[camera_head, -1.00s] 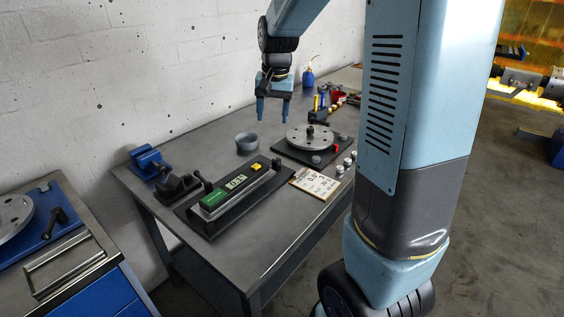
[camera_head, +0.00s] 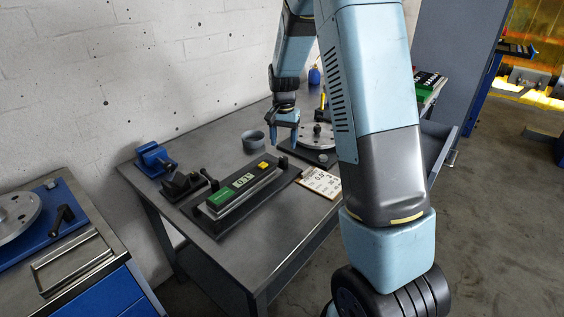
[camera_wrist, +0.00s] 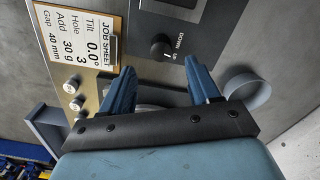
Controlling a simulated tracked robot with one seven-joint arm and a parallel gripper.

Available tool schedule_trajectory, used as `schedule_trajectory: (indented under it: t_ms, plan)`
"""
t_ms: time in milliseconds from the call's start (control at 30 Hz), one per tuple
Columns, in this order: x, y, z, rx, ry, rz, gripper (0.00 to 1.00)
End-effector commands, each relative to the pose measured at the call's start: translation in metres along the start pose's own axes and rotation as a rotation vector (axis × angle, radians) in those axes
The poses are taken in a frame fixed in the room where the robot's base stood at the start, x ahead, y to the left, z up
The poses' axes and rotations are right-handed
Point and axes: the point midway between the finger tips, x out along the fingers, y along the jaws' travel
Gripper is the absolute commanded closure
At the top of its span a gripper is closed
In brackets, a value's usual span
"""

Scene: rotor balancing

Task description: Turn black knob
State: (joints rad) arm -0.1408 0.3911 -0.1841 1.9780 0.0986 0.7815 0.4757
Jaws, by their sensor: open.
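The black knob (camera_wrist: 160,48) sits on a dark plate beside the words DOWN and UP in the wrist view. In the head view it is a small dark post (camera_head: 283,161) at the right end of the plate (camera_head: 215,224) carrying a green and grey level with a lit display (camera_head: 243,181). My gripper (camera_wrist: 160,66) is open and empty, its two blue fingers spread on either side of the knob's line in the wrist view. In the head view my gripper (camera_head: 283,143) hangs above and behind the knob, apart from it.
A grey cup (camera_head: 253,142) stands left of my gripper. The rotor disc (camera_head: 318,134) is to the right, partly hidden by my arm. A job sheet (camera_head: 321,182) lies near the table's front edge. A blue vise (camera_head: 154,160) stands at the left.

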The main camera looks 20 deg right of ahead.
Motion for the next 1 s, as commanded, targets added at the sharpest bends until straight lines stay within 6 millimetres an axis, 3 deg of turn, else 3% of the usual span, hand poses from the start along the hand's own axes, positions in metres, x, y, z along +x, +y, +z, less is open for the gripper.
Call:
schedule_trajectory:
  t_ms: [200, 500, 967, 1000]
  plan:
    - [0.040, 0.000, 0.001, -0.001, -0.003, 0.002, 0.39]
    - [0.080, -0.001, 0.001, -0.001, -0.001, 0.000, 0.39]
    - [0.088, -0.001, 0.001, -0.002, 0.000, -0.001, 0.39]
    - [0.088, -0.001, 0.001, -0.002, 0.000, -0.001, 0.43]
